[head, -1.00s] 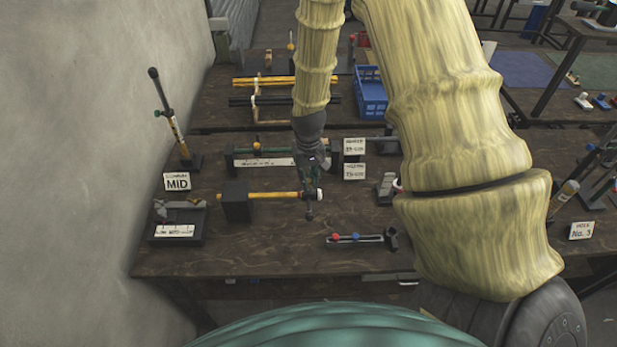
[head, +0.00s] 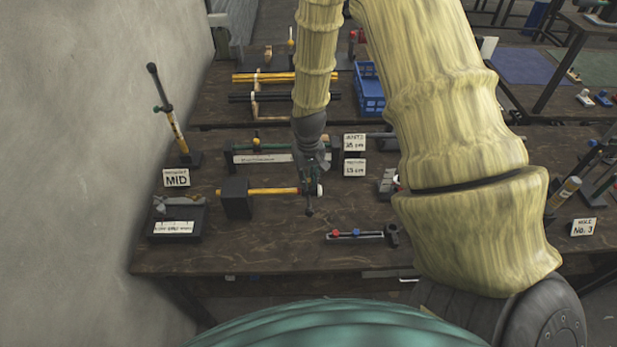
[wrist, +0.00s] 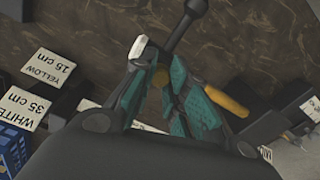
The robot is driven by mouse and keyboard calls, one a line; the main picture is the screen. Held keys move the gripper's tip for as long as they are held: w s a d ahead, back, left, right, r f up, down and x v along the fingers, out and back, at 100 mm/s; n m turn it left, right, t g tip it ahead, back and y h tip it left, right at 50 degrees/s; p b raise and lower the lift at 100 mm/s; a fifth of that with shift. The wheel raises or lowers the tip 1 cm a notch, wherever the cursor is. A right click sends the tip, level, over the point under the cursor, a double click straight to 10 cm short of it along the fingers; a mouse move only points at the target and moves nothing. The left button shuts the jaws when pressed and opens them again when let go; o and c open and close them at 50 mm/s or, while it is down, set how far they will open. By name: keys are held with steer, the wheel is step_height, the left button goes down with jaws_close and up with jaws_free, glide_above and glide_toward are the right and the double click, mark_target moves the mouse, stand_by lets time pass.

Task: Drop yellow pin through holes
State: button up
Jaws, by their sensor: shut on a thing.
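A yellow rod (head: 265,191) lies level at the middle of the near bench. Its left end meets a dark block (head: 236,199), and a white end (head: 320,190) shows at its right. The rod also shows in the wrist view (wrist: 228,100). My gripper (head: 310,187) is at the rod's right part, beside the white end. Its teal-padded fingers (wrist: 165,100) are closed around the rod there. A dark stem with a round knob (wrist: 196,7) sticks out beside the fingers. The fingers hide part of the rod. I cannot make out holes in the block.
A MID sign (head: 176,178) and a tilted lever stand (head: 170,118) are at the left by the wall. Length signs (head: 355,169) stand right of my gripper. A slotted bar with red and blue knobs (head: 355,234) lies at front. A blue crate (head: 369,92) sits behind.

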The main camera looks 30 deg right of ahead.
mark_target(309, 180)
steer(key=shift+f, duration=0.5)
steer(key=o, duration=0.8)
step_height(309, 180, up, 12)
steer(key=shift+f, duration=0.1)
stand_by(0.3)
stand_by(0.6)
